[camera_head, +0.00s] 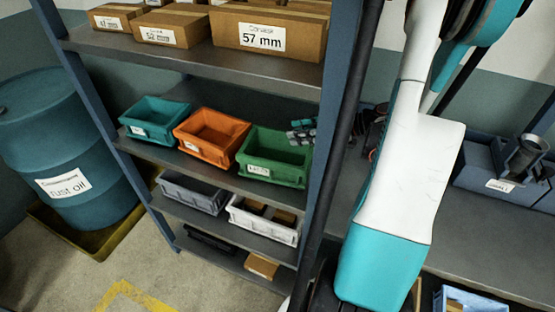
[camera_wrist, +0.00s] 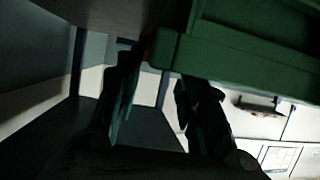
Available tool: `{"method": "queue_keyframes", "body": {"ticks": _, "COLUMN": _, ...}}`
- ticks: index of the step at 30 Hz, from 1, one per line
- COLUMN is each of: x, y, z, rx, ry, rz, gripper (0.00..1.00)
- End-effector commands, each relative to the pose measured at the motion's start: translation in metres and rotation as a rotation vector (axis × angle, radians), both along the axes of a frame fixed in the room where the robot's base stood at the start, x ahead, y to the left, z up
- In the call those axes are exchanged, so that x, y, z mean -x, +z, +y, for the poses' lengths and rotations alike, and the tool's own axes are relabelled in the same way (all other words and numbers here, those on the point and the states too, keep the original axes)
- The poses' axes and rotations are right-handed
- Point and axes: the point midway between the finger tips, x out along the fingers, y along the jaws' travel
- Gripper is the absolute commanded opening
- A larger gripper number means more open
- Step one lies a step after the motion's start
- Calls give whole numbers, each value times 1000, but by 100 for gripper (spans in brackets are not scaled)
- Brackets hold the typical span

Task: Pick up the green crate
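The green crate (camera_head: 273,160) sits on the middle shelf, at the right end of a row of three crates, with a white label on its front. My gripper (camera_head: 303,131) shows at the crate's rear right corner, partly hidden by the shelf post. In the wrist view the green crate (camera_wrist: 245,58) fills the upper right, close to the fingers. My gripper (camera_wrist: 158,85) has its two dark fingers apart there, near the crate's edge. The wrist view is dark, and I cannot tell whether a finger touches the crate.
An orange crate (camera_head: 212,136) stands just left of the green one, and a teal crate (camera_head: 155,121) beyond it. The upper shelf (camera_head: 190,53) holds cardboard boxes. Grey (camera_head: 193,190) and white (camera_head: 265,218) crates stand below. A blue shelf post (camera_head: 335,110) is beside the green crate.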

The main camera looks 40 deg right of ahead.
Motion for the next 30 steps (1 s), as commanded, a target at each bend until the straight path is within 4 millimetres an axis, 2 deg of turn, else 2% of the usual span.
{"method": "queue_keyframes", "body": {"ticks": 12, "x": -43, "y": -17, "z": 15, "rx": 0, "ry": 1, "rz": 0, "gripper": 36}}
{"method": "queue_keyframes", "body": {"ticks": 22, "x": -48, "y": -18, "z": 17, "rx": 0, "ry": 0, "rz": 0, "gripper": 36}}
{"method": "queue_keyframes", "body": {"ticks": 27, "x": -48, "y": -18, "z": 17, "rx": 0, "ry": 0, "rz": 0, "gripper": 0}}
{"method": "queue_keyframes", "body": {"ticks": 30, "x": -48, "y": -18, "z": 17, "rx": 0, "ry": 0, "rz": 0, "gripper": 0}}
